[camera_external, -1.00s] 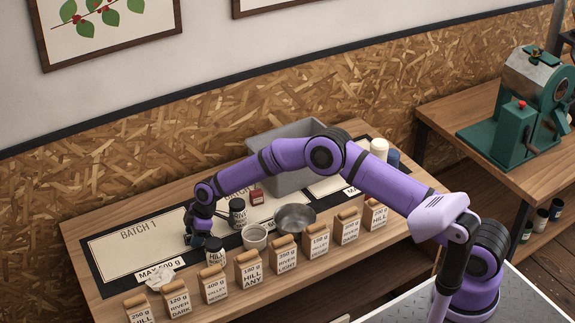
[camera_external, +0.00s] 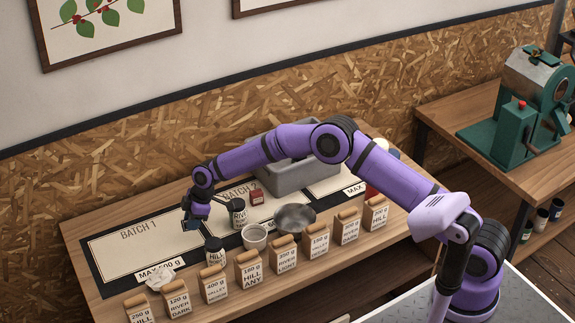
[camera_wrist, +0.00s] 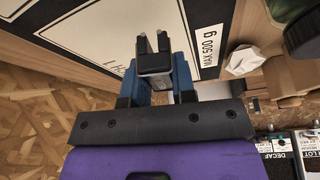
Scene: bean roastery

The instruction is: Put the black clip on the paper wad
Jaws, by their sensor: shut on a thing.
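My gripper (camera_external: 192,225) is above the Batch 1 sheet, near its right side. It is shut on the black clip (camera_wrist: 154,62), which shows between the blue fingers in the wrist view with its two metal prongs pointing away from the palm. The clip is too small to make out clearly in the external view. The white crumpled paper wad (camera_external: 160,278) lies near the front of the bench by the MAX 500 g label, to the lower left of my gripper. It also shows in the wrist view (camera_wrist: 243,60), right of the clip and apart from it.
A row of labelled coffee bags (camera_external: 214,287) lines the bench's front edge. A dark-lidded jar (camera_external: 215,252), another jar (camera_external: 238,214), a pale cup (camera_external: 254,238) and a metal bowl (camera_external: 294,220) stand right of my gripper. The Batch 1 sheet (camera_external: 125,245) is clear.

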